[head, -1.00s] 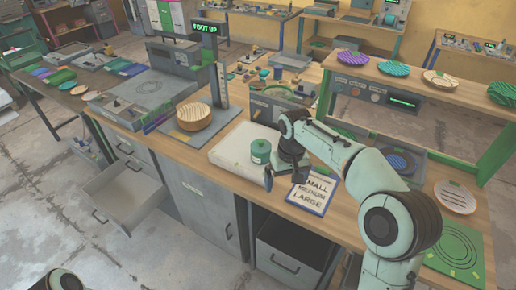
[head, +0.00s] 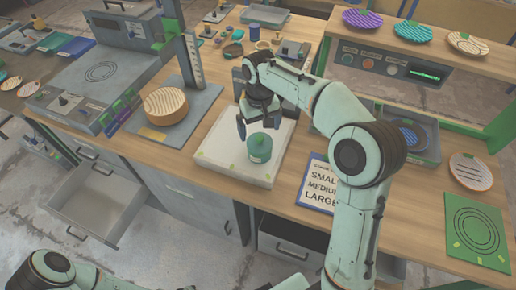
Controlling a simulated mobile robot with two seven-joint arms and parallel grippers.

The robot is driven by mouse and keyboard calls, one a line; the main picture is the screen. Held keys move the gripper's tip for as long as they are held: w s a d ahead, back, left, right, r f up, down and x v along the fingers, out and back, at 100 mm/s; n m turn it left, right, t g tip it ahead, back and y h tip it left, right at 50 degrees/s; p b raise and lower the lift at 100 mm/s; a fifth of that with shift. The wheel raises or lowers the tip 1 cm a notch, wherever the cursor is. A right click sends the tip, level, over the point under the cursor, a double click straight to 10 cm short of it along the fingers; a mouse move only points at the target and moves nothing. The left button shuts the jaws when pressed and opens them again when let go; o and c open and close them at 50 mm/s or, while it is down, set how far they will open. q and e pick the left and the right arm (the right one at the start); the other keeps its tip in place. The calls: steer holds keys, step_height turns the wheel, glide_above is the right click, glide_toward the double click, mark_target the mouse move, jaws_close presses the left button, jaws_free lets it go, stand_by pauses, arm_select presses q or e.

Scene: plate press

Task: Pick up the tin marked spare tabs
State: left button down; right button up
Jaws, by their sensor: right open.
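A teal tin (head: 259,149) with a small greenish mark on its lid stands upright on a white pad (head: 215,150) on the workbench. Its label is too small to read, so I cannot confirm that it says spare tabs. My right gripper (head: 259,122) is open and empty, with its fingers pointing down just above and behind the tin in the head view. One dark finger shows to the left of the tin's lid. The tin looks clear of the fingers. My left gripper is out of view; only part of my left arm shows at the bottom left.
A size sign (head: 320,187) lies right of the pad. A ridged wooden disc (head: 166,105) sits on a grey stand at left, beside an upright post (head: 191,62). A shelf with plates (head: 403,30) rises at right. An open drawer (head: 98,200) juts out at front left.

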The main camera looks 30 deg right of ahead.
mark_target(259, 144)
step_height(259, 144, down, 9)
steer(key=shift+w+d+b, duration=0.15)
steer(key=shift+b, duration=0.2)
steer(key=c, duration=0.8)
